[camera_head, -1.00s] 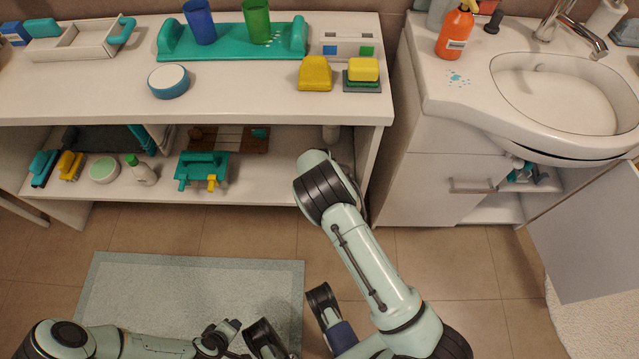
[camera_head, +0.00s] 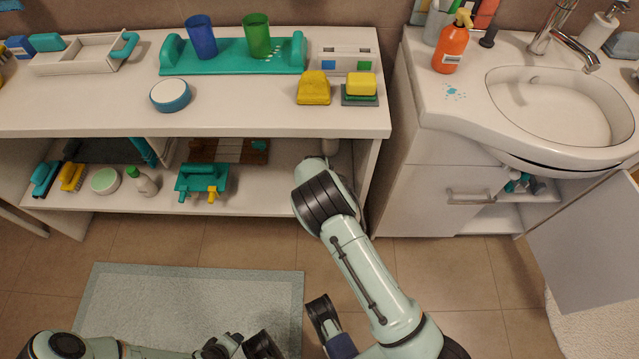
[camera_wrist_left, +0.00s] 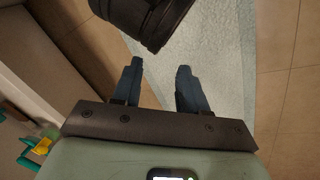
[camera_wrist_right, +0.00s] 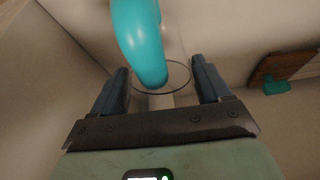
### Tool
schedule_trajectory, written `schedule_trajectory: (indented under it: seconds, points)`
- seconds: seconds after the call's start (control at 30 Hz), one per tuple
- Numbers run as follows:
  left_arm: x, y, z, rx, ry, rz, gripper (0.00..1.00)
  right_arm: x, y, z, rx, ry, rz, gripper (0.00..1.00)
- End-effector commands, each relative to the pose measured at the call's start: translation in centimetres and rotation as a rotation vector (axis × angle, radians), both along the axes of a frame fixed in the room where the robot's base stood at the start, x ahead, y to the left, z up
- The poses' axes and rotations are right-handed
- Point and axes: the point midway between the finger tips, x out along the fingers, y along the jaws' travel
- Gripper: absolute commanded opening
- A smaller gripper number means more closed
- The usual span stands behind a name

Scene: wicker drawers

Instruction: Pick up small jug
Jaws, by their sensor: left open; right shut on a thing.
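The small jug shows in the right wrist view as a clear round body (camera_wrist_right: 148,90) with a thick teal curved handle (camera_wrist_right: 138,35) rising toward the camera. My right gripper (camera_wrist_right: 160,82) is shut on it, one finger on each side of the clear rim. In the head view my right arm reaches under the tabletop at the right end of the lower shelf, and its gripper is hidden there. My left gripper (camera_wrist_left: 160,68) is open and empty above the floor mat in the left wrist view.
The white shelf unit's top (camera_head: 90,103) lies above the lower shelf, where a teal caddy (camera_head: 203,180) and a small bottle (camera_head: 143,182) stand to the left. A washbasin cabinet (camera_head: 425,180) stands to the right. The grey mat (camera_head: 190,300) lies on open floor.

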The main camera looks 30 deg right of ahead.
Motion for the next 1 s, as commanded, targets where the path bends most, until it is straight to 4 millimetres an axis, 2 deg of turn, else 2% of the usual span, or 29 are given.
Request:
schedule_trajectory:
  seconds: [0.03,0.27,0.47,0.63,0.8,1.0]
  points:
    - [-0.4,-0.2,0.5,-0.005,0.011,-0.005,0.43,0.1,0.1,1.2,0.000,-0.002,0.002,0.27]
    - [-2.3,-1.2,1.8,-0.030,0.059,-0.025,0.43,0.1,0.1,5.2,0.001,-0.004,0.001,0.27]
    - [-2.7,-1.3,1.9,-0.034,0.070,-0.029,0.43,2.3,3.8,4.8,-0.002,-0.001,0.009,0.27]
    - [-2.7,-1.4,1.8,-0.035,0.071,-0.029,0.43,4.8,8.0,4.7,-0.004,-0.002,0.010,0.27]
    - [-1.9,-0.9,1.1,-0.024,0.050,-0.020,0.43,7.5,12.3,4.5,-0.003,-0.002,0.008,0.27]
    - [-0.7,-0.3,0.2,-0.009,0.018,-0.007,0.43,9.2,15.0,4.5,-0.001,0.000,0.002,0.27]
